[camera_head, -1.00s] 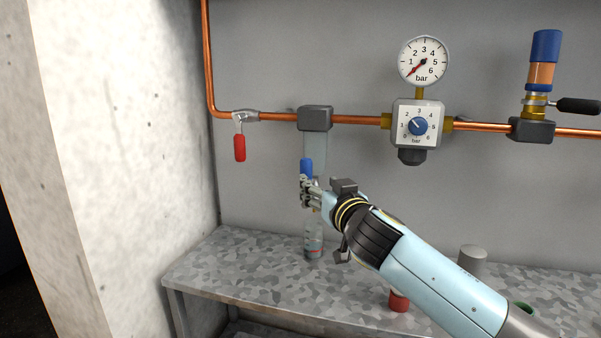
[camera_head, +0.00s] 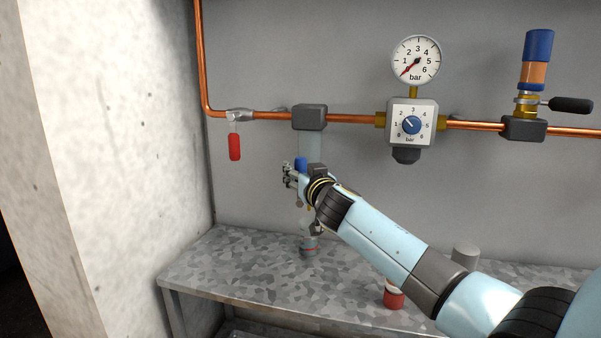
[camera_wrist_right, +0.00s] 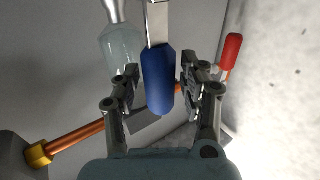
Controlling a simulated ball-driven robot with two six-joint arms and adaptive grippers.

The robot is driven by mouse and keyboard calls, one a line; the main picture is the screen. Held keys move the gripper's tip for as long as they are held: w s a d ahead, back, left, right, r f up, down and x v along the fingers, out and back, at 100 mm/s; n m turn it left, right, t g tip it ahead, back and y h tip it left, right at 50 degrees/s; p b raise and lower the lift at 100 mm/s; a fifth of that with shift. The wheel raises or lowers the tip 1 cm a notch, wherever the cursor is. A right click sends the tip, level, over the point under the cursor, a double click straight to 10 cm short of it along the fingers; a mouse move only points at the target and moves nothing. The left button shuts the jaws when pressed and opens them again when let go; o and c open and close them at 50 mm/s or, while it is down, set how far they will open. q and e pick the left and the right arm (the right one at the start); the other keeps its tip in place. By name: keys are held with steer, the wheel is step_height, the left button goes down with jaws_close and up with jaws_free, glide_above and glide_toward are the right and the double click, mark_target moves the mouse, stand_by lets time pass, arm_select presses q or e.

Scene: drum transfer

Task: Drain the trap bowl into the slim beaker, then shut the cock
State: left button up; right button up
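The trap bowl (camera_head: 310,147) is a pale clear vessel hanging under a dark block on the copper pipe. It also shows in the wrist view (camera_wrist_right: 122,45). The cock's blue lever (camera_head: 301,163) is in front of the bowl's lower part. My right gripper (camera_head: 293,177) is at the lever. In the wrist view the blue lever (camera_wrist_right: 158,80) lies between its two spread fingers, with a gap on each side. The slim beaker (camera_head: 309,245) stands upright on the bench below, its upper part hidden by my gripper. I cannot tell its contents. My left gripper is out of view.
A red lever (camera_head: 235,147) hangs from the pipe at left. A regulator (camera_head: 411,122) with gauge (camera_head: 416,60) is right of the bowl. A red-and-white item (camera_head: 394,296) and a grey cylinder (camera_head: 466,254) stand on the bench (camera_head: 230,265). A concrete wall (camera_head: 120,150) bounds the left.

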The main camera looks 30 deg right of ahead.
jaws_close()
steer(key=shift+w+f, duration=0.15)
steer(key=shift+f, duration=0.05)
stand_by(0.3)
